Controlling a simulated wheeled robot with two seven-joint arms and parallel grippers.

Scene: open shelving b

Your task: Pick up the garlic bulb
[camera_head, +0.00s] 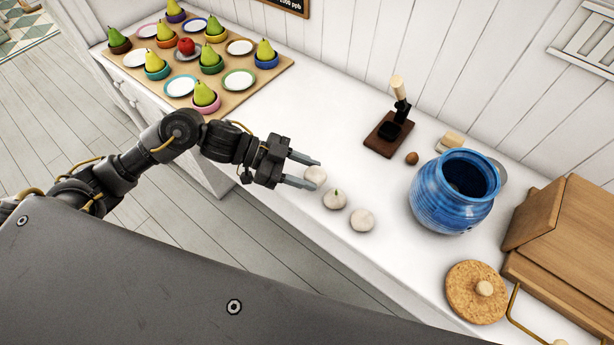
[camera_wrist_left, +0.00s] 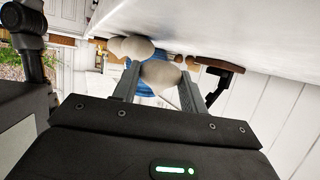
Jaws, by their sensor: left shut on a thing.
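Three pale garlic bulbs show in the head view in a slanting row along the front of the white counter. My left gripper (camera_head: 305,173) is shut on the nearest garlic bulb (camera_head: 316,175), with one finger on each side of it. This bulb also shows between the fingertips in the left wrist view (camera_wrist_left: 160,74). I cannot tell whether it still touches the counter. My right gripper is not in view.
A blue jar (camera_head: 452,195), a cork lid (camera_head: 476,290) and a wooden box (camera_head: 560,235) stand to the right. A dark wooden stand (camera_head: 388,134) and a brown egg-like thing (camera_head: 411,158) are behind. A board (camera_head: 245,97) with pears and plates is at left.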

